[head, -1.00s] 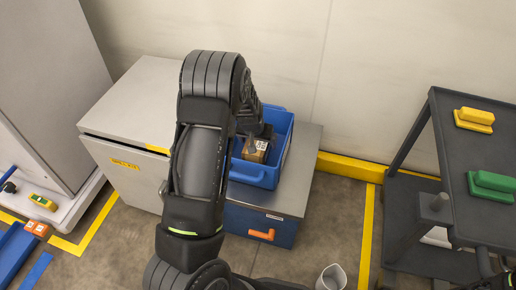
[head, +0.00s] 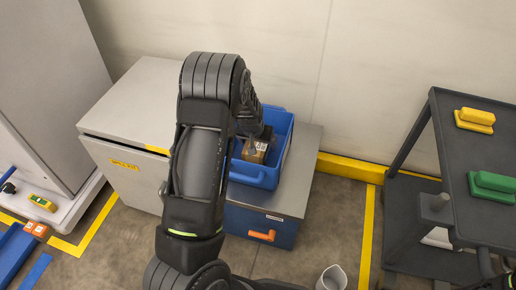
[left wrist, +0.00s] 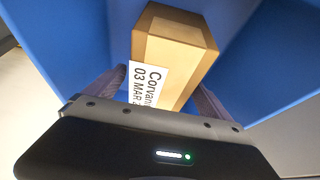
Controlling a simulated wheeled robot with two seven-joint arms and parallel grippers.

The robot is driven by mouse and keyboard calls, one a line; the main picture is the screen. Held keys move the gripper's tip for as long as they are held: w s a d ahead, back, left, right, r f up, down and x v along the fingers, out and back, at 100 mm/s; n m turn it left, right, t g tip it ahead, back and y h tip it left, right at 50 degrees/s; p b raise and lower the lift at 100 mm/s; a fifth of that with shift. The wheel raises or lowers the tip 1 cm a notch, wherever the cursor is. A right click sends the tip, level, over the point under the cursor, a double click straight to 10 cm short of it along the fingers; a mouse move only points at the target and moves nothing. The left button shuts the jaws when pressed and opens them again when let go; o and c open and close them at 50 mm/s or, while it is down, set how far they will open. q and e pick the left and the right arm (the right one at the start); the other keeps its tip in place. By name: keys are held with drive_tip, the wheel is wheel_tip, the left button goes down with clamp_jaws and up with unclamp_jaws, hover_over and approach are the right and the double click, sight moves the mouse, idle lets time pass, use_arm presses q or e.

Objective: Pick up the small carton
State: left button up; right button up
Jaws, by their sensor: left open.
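The small carton (head: 255,151) is a brown box with a white printed label. It lies inside a blue bin (head: 254,178) on the grey-topped cabinet. In the left wrist view the carton (left wrist: 172,52) sits tilted in the picture, its label reading "Corvan..." and "03 MAR". My left gripper (head: 259,138) reaches down into the bin at the carton. In the left wrist view my left gripper (left wrist: 168,94) is open, with one finger on each side of the carton's near end. Whether the fingers touch it I cannot tell. My arm hides the bin's left part.
The blue bin's walls surround the carton closely. A grey cabinet (head: 135,105) stands left of the bin. A white container (head: 332,278) stands at the front.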

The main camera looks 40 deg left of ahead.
use_arm(q)
drive_tip(key=shift+c, duration=0.2)
drive_tip(key=c, duration=1.8)
